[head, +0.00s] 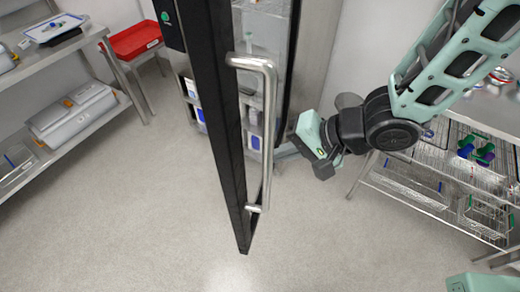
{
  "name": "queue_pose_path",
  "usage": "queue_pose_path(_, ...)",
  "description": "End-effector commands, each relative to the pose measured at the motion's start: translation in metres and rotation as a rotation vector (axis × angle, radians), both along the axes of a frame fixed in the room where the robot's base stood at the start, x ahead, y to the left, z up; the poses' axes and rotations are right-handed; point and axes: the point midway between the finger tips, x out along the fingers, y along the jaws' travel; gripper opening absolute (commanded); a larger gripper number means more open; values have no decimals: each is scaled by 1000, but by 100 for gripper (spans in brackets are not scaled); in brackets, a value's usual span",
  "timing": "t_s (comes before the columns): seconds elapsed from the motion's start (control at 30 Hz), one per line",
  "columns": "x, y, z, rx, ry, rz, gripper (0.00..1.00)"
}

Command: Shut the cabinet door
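The cabinet door (213,100) has a black frame and stands open, swung out toward me and seen almost edge-on. A silver bar handle (268,130) is on its right-hand face. The cabinet (308,60) behind it is steel with a dark edge, and its inside shows to the right of the door. My gripper (296,150) is at the end of the mint-green and black arm, right of the handle and in front of the cabinet's lower part. It looks apart from the handle. Its fingertips are small and partly hidden, so its opening is unclear.
A steel rack (430,190) with wire baskets stands on the right, near my arm. Steel shelves (60,130) on the left hold a grey case (72,113). A red tray (134,40) is at the back left. The floor (130,210) in front is clear.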

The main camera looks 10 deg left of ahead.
Motion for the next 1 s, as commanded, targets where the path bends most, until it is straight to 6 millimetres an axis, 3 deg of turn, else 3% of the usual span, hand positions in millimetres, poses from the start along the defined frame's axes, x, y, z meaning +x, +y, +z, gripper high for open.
queue_pose_path(0.07, 0, 12, -10, -3, 0, 4, 0)
queue_pose_path(0.3, 4, 40, -5, -2, -1, 0, 0)
queue_pose_path(1.0, 6, 58, -8, -1, -2, -17, 0)
